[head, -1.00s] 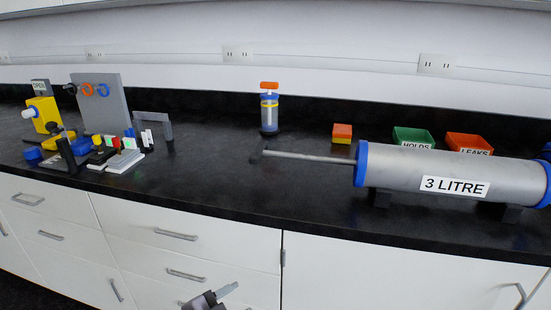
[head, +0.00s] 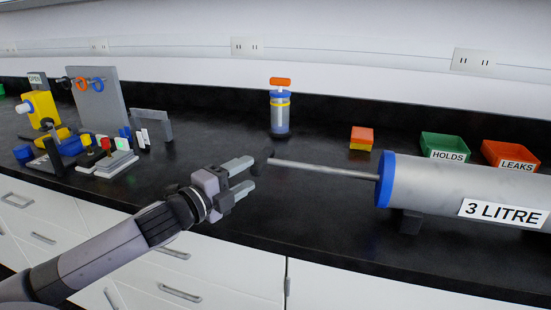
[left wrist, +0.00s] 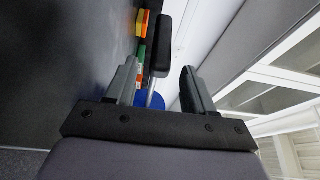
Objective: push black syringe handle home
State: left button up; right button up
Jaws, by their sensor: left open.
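The large grey 3-litre syringe (head: 465,190) lies on its side on dark supports at the right, with a blue end ring (head: 385,179). Its thin metal rod (head: 325,170) sticks out to the left, drawn out. The black handle (head: 269,158) is at the rod's left end; it also shows in the left wrist view (left wrist: 160,45) as a dark bar, beyond and between the fingers. My left gripper (head: 247,176) is open and empty, just left of the handle, fingers pointing right toward it. They look apart from the handle. My right gripper is not in view.
An upright small pump with an orange top (head: 280,108) stands behind the handle. An orange and yellow block (head: 361,138), a green HOLDS tray (head: 444,147) and a red LEAKS tray (head: 511,156) are behind the syringe. Mixed apparatus (head: 98,100) fills the left counter.

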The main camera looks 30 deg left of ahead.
aim_at(267, 163)
pick_arm(q)
jog(key=shift+w+d+r, duration=0.15)
jog(key=shift+w, duration=0.85)
jog(key=shift+w+d+p, duration=0.2)
jog(key=shift+w+p, duration=0.05)
jog(key=shift+w, duration=0.95)
jog(key=shift+w+d+p, duration=0.2)
jog(key=shift+w+p, duration=0.05)
jog(key=shift+w, duration=0.9)
grip_shut()
